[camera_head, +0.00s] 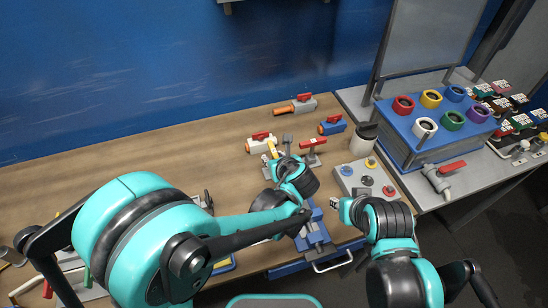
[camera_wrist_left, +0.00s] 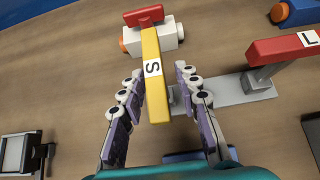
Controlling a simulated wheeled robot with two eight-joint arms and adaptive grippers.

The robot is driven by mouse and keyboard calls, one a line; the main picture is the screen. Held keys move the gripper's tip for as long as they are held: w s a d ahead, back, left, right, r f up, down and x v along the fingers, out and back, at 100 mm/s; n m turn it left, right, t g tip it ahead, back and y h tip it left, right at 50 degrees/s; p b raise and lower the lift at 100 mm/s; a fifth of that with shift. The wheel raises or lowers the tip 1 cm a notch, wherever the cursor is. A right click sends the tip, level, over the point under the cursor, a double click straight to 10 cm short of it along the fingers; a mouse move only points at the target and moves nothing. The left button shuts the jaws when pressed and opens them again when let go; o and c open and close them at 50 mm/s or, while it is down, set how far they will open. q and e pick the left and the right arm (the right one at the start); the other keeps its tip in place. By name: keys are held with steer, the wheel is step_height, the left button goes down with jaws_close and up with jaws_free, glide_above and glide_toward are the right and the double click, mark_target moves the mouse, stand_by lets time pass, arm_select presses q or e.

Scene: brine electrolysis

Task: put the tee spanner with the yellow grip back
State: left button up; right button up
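The tee spanner with the yellow grip (camera_wrist_left: 155,95), marked S, shows in the left wrist view with its grip between my left gripper's fingers (camera_wrist_left: 158,78). Gaps show on both sides, so the gripper is open around it. Its shank is hidden below the grip. A grey rack base (camera_wrist_left: 232,97) lies beside and below it; I cannot tell whether the spanner sits in it. In the head view the yellow grip (camera_head: 272,149) shows just beyond my left gripper (camera_head: 286,163). My right gripper (camera_head: 338,204) is to the right, apart from the rack, its fingers unclear.
A red-gripped spanner (camera_wrist_left: 285,47) marked L stands in the rack to the right. A white valve with a red handle (camera_head: 262,141) lies behind; a blue valve (camera_head: 332,125) lies further right. A grey button box (camera_head: 365,179) stands right.

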arm_select(q)
steer(key=shift+r+p, duration=0.45)
steer(key=p+v, duration=0.4)
steer(key=v, duration=0.7)
steer(key=s+a+r+n+g+h, duration=0.1)
steer(key=s+a+n, duration=0.4)
steer(key=a+n, duration=0.5)
steer(key=s+a+r+n+g+h, duration=0.1)
steer(key=s+a+n, duration=0.4)
steer(key=n, duration=1.7)
steer(key=a+r+h, duration=0.1)
steer(key=a, duration=0.4)
steer(key=shift+s+a+g, duration=0.25)
steer(key=shift+s+g, duration=0.05)
steer(key=shift+s, duration=0.05)
steer(key=shift+r, duration=0.1)
steer(key=shift+f+b, duration=0.45)
